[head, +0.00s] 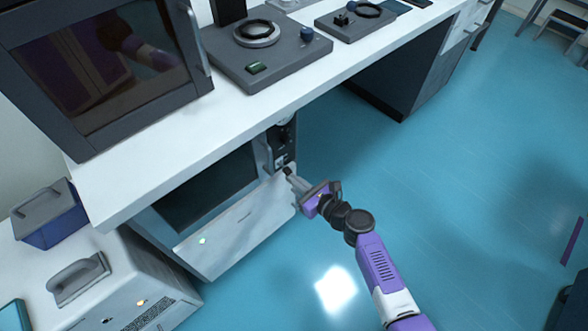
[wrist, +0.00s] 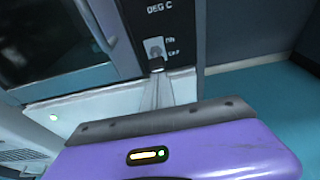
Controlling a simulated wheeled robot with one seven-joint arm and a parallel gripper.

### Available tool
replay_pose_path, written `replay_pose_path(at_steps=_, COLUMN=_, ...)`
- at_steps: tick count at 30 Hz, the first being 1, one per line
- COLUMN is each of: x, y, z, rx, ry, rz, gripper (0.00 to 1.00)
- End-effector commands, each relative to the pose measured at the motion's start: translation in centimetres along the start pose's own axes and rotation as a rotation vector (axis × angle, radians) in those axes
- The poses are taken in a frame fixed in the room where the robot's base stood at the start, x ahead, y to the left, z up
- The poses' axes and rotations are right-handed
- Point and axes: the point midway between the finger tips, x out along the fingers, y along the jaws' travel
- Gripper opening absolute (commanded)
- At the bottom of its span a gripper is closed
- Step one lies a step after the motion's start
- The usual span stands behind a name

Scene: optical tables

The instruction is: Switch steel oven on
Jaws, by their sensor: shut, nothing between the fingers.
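The steel oven (head: 225,225) stands under the white bench, with a dark window and a black control strip (head: 283,135) on its right side. In the wrist view the control strip (wrist: 160,15) shows "DEG C" and a small switch (wrist: 155,50) marked ON and OFF. My gripper (head: 288,172) is shut and empty, its fingertips at the lower part of the control strip. In the wrist view the fingertips (wrist: 157,68) are just below the switch, close to or touching it; I cannot tell which. The fingertips partly cover the switch's lower end, and its position is unclear.
The white bench top (head: 140,175) overhangs the oven and carries a dark-windowed unit (head: 105,65) and a grey hotplate-like device (head: 265,50). A blue box (head: 47,215) sits at the left. The blue floor (head: 450,190) to the right is open.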

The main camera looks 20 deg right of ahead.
Motion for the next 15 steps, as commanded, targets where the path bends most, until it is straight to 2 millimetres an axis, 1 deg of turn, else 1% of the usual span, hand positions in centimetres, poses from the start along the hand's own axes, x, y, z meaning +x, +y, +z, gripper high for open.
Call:
replay_pose_path(at_steps=1, x=-0.28, y=-0.02, z=1.28, rx=0.0, ry=0.02, rz=0.0, gripper=0.0)
replay_pose_path(at_steps=15, x=-0.75, y=-0.02, z=2.27, rx=0.0, ry=0.219, rz=0.0, gripper=0.0)
